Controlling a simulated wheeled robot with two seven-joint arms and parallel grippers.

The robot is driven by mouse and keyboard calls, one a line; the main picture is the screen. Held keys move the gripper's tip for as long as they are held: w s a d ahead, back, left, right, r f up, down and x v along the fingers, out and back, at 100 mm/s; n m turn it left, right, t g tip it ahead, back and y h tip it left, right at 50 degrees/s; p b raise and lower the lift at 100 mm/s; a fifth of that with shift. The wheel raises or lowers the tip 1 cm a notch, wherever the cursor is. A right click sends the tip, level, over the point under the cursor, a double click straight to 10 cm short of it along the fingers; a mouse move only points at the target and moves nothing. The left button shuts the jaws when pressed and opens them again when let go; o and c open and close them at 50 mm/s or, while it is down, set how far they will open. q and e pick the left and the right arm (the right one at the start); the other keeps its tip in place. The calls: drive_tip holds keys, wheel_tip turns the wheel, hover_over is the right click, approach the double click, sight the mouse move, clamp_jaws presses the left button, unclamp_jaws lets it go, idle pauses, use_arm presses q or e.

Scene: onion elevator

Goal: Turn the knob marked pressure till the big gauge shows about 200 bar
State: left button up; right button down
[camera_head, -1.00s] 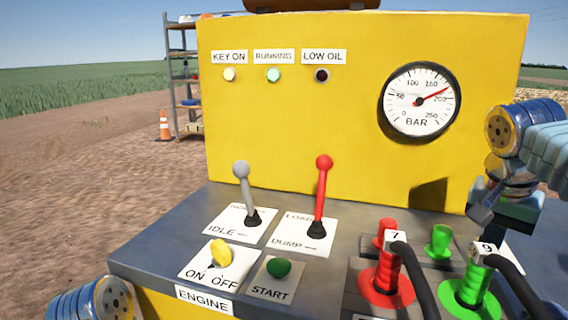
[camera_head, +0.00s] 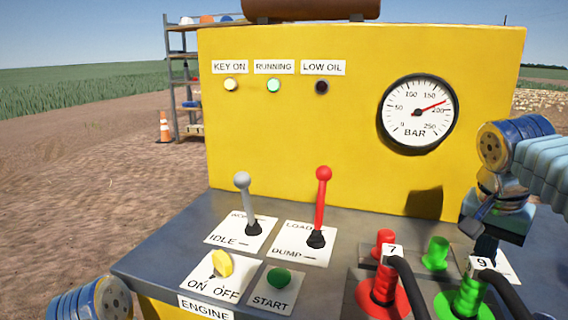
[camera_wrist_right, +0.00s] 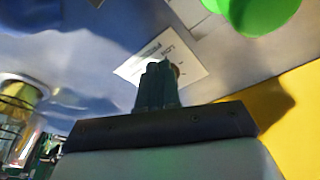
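The big round gauge (camera_head: 418,113) is on the yellow panel, marked BAR; its red needle points between 150 and 200, close to 200. My right gripper (camera_head: 486,246) points down at the deck behind the green couplings. In the right wrist view its dark fingers (camera_wrist_right: 158,82) look close together over a white label (camera_wrist_right: 185,70), partly legible as PRESSURE and LOW. A small brownish part, apparently the pressure knob (camera_wrist_right: 177,71), shows beside the fingertips; the rest is hidden, so the grip is unclear. My left gripper is out of view; only part of that arm shows at lower left.
Red (camera_head: 383,285) and green (camera_head: 466,297) couplings with black hoses stand close to my right gripper. A grey lever (camera_head: 245,195), a red lever (camera_head: 321,195), a yellow key switch (camera_head: 221,263) and a green start button (camera_head: 279,278) are further left.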

drive_tip(key=shift+w, duration=0.15)
drive_tip(key=shift+a, duration=0.1)
drive_tip(key=shift+s+a, duration=0.2)
drive_tip(key=w+d+p+v, duration=0.1)
drive_tip(key=v, duration=0.4)
drive_tip(key=shift+s+r, duration=0.15)
drive_tip(key=shift+r, duration=0.4)
drive_tip(key=shift+a, duration=0.1)
